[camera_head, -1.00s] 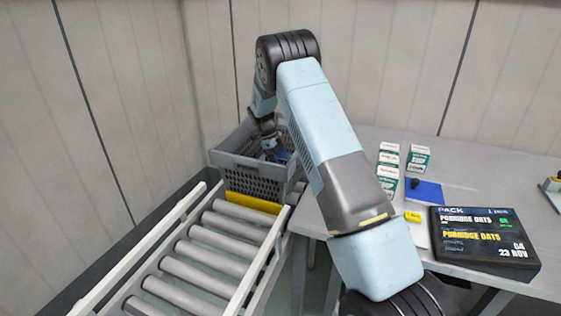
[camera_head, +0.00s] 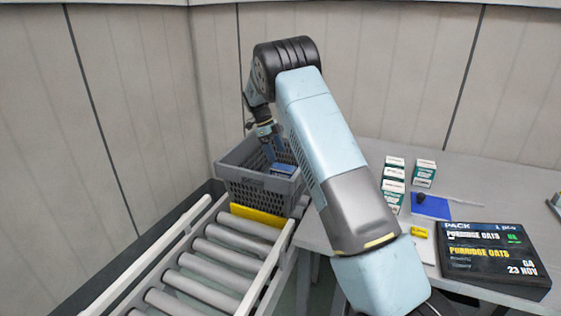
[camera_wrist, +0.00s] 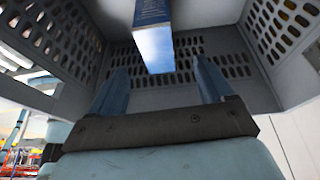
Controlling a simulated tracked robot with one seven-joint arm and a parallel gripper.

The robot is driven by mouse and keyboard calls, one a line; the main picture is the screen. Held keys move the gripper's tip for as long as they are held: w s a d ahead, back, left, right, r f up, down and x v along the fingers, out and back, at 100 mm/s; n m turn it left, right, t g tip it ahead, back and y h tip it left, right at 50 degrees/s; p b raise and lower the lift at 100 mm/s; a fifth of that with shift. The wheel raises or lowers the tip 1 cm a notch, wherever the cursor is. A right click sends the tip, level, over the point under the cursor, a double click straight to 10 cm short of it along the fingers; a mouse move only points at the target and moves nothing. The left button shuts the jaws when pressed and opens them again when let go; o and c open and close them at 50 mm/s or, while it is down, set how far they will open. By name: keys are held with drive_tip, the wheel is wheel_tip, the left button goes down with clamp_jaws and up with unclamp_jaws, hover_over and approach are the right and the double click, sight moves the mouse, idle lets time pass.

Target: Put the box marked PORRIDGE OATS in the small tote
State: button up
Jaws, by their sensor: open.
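The small tote (camera_head: 252,190) is grey with slotted walls and stands at the far end of the roller conveyor. A blue box (camera_head: 283,170) lies inside it; it also shows in the wrist view (camera_wrist: 158,45), with a white-and-pale-blue end face. I cannot read its marking. My gripper (camera_head: 272,152) is over the tote, fingers pointing down into it. In the wrist view my gripper (camera_wrist: 162,78) is open, its two blue fingers apart with nothing clamped between them. The box lies beyond the fingertips, apart from them as far as I can tell.
A dark display (camera_head: 492,255) on the table (camera_head: 500,180) reads PORRIDGE OATS. Several white-and-green cartons (camera_head: 394,180) stand near a blue pad (camera_head: 432,207) and a small yellow item (camera_head: 419,232).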

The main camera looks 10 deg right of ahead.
drive_tip(key=shift+a+r, duration=0.15)
drive_tip(key=shift+r, duration=0.5)
drive_tip(key=s+d+r+n+t+y, duration=0.1)
drive_tip(key=s+d+r+n+t, duration=0.1)
drive_tip(key=s+r+n, duration=0.65)
drive_tip(key=s+d+r+n+t+y, duration=0.1)
drive_tip(key=s+d+r+n+y, duration=0.15)
drive_tip(key=s+r, duration=1)
drive_tip(key=s+n+t, duration=0.5)
drive_tip(key=s+n, duration=0.9)
drive_tip(key=s, duration=1.6)
drive_tip(key=shift+s+a, duration=0.15)
drive_tip(key=shift+a, duration=0.1)
